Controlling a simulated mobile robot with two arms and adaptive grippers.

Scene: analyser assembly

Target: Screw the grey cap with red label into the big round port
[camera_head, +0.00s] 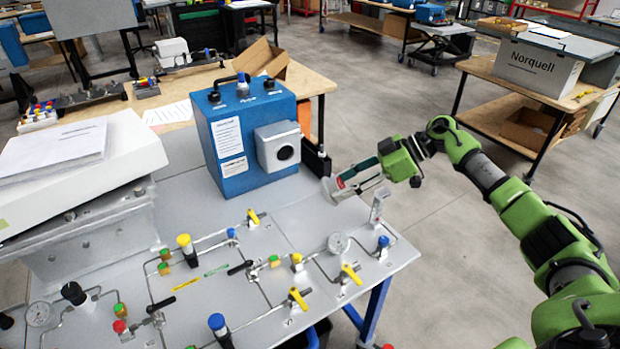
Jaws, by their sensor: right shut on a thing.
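The blue analyser box (226,148) stands on the grey bench. A grey square housing on its right face carries the big round port (285,153), a dark opening facing right and forward. My right gripper (350,180) is shut on the grey cap (328,190), whose small red label shows beside the fingers. The cap is held in the air near the bench's right edge, to the right of and a little lower than the port in the picture, clearly apart from it. The fingers partly hide the cap. My left gripper is not in view.
The grey bench (215,292) carries pipes, gauges and several coloured valves in front of the analyser. A small flow meter (377,207) stands upright just below the cap in the picture. Papers lie on a white box (120,150) at left. Open floor lies to the right.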

